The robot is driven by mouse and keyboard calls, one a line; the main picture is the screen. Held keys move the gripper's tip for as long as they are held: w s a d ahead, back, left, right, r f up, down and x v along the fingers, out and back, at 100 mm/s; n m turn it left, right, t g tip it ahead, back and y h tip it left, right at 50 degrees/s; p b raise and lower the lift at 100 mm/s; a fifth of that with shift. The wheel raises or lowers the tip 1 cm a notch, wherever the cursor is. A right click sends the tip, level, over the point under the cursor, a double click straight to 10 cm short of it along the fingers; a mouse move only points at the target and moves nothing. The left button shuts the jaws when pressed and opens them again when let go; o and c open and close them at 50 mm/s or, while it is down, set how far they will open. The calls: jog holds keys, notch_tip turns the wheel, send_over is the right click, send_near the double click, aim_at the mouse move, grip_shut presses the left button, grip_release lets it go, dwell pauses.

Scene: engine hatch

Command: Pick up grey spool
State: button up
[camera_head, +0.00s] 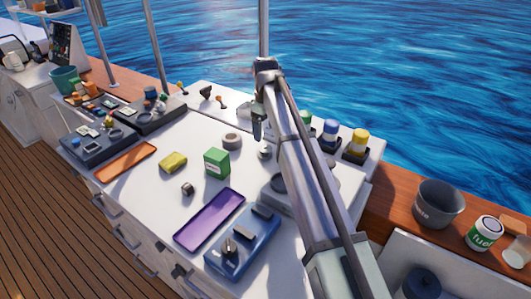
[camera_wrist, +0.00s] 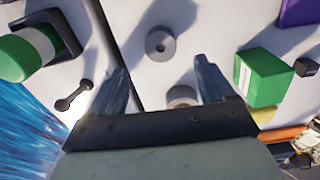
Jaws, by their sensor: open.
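A grey round spool with a small centre hole (camera_wrist: 160,44) stands on the white top in the wrist view, just beyond my fingertips. In the head view it seems to be the pale grey piece (camera_head: 265,153) below my gripper, partly beside my arm. A second grey, ring-like roll (camera_head: 232,142) sits left of it, near the green box (camera_head: 217,162). In the wrist view this roll (camera_wrist: 182,97) shows between my fingers, partly hidden by the gripper body. My gripper (camera_wrist: 162,74) is open and empty above the top; in the head view it (camera_head: 257,130) points down.
The green box (camera_wrist: 262,77) is right of my fingers in the wrist view. A purple tray (camera_head: 210,219), yellow block (camera_head: 173,162), small grey nut-like piece (camera_head: 187,188) and blue box (camera_head: 243,243) are nearer. Coloured bottles (camera_head: 330,133) stand at the right. A dark dumbbell-shaped piece (camera_wrist: 73,95) lies left.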

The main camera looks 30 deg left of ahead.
aim_at(265, 148)
notch_tip(265, 148, down, 9)
jog(key=shift+f, duration=0.1)
dwell(0.5)
jog(key=c, duration=1.1)
